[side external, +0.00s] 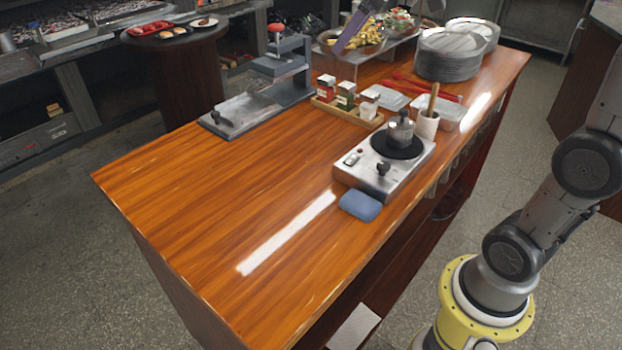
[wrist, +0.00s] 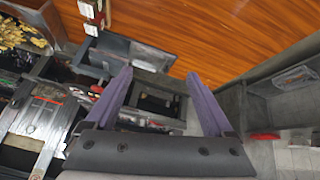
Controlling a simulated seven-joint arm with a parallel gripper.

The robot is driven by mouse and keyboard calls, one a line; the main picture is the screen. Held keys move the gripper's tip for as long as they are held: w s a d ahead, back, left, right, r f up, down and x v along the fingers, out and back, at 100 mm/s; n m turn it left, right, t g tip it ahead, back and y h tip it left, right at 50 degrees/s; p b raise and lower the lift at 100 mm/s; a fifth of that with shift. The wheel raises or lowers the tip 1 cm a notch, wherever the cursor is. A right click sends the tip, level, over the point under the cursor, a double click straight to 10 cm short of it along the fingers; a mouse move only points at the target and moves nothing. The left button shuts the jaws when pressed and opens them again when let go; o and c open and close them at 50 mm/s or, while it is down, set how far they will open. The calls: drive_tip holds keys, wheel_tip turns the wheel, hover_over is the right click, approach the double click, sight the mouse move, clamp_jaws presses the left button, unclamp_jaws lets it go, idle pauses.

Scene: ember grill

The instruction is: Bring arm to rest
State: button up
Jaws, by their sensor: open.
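My gripper (wrist: 157,98) shows in the wrist view with its two purple fingers wide apart and nothing between them. In the side external view, one purple finger (side external: 352,33) shows at the top, over the far end of the wooden counter (side external: 200,200). The rest of the gripper is cut off by the top edge there. My arm rises at the right of the side external view, beside the counter, and its upper part leaves the frame.
On the counter are a hot plate (side external: 370,172) with a small pot (side external: 401,131), a blue sponge (side external: 360,205), a seasoning tray (side external: 345,112), a metal press (side external: 265,95), and stacked plates (side external: 448,58). Bowls of food stand on a raised shelf near the finger. The counter's near left part is clear.

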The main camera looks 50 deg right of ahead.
drive_tip(key=s+a+f, duration=0.2)
drive_tip(key=s+a, duration=0.2)
drive_tip(key=s, duration=0.4)
drive_tip(key=s+a+f, duration=0.3)
drive_tip(key=s+a, duration=0.1)
drive_tip(key=s, duration=0.4)
drive_tip(key=s+f+m+g, duration=0.1)
drive_tip(key=s+f+m, duration=0.2)
drive_tip(key=s+f, duration=0.4)
wheel_tip(320, 180, down, 2)
drive_tip(key=shift+d+f, duration=0.15)
drive_tip(key=shift+d, duration=0.15)
